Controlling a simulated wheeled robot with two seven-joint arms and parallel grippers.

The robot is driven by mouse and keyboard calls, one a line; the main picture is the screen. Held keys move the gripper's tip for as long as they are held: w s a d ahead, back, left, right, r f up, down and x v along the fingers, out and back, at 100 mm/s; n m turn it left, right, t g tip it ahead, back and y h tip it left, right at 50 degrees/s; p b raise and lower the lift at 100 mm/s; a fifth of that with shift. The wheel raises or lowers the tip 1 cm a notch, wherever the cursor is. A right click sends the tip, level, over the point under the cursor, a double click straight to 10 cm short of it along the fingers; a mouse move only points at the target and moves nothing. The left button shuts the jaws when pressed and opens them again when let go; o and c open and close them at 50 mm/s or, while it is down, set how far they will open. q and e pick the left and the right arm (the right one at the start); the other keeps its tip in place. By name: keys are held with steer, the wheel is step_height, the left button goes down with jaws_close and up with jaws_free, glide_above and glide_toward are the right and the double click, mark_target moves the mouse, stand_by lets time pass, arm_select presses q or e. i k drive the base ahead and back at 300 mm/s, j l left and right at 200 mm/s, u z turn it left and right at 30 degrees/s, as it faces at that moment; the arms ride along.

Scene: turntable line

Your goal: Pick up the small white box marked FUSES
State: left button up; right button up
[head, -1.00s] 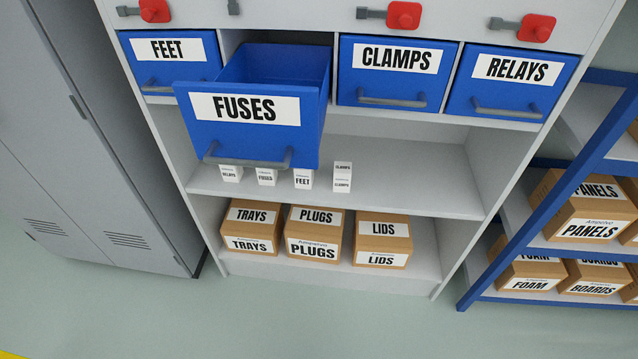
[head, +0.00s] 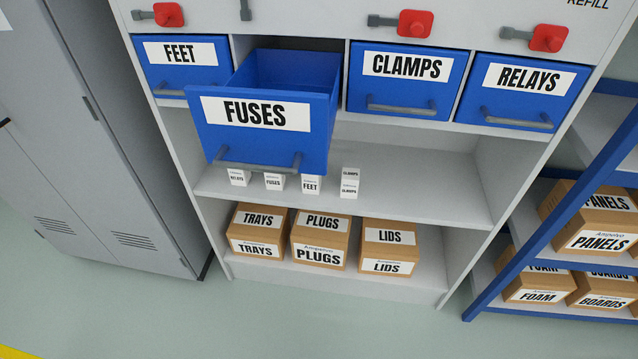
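The small white box marked FUSES (head: 274,182) stands upright on the grey middle shelf, second from the left in a row of small white boxes. Its upper part is close under the pulled-out blue FUSES drawer (head: 200,128), which partly hides it from above. A white RELAYS box (head: 238,177) is on its left and a white FEET box (head: 311,185) on its right. Neither of my grippers shows in the head view.
White CLAMPS boxes (head: 349,187) stand to the right, with clear shelf (head: 430,190) beyond. The open drawer overhangs the row. Brown TRAYS, PLUGS and LIDS cartons (head: 388,246) sit below. A grey cabinet (head: 110,150) is left, a blue rack (head: 500,275) right.

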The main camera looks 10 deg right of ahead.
mark_target(273, 181)
steer(key=i+j+z, duration=0.15)
steer(key=j, duration=0.2)
steer(key=i+j+z, duration=0.15)
steer(key=j, duration=0.25)
steer(key=i+j+z, duration=0.2)
steer(key=j, duration=0.2)
steer(key=j+z, duration=0.15)
steer(key=j, duration=0.25)
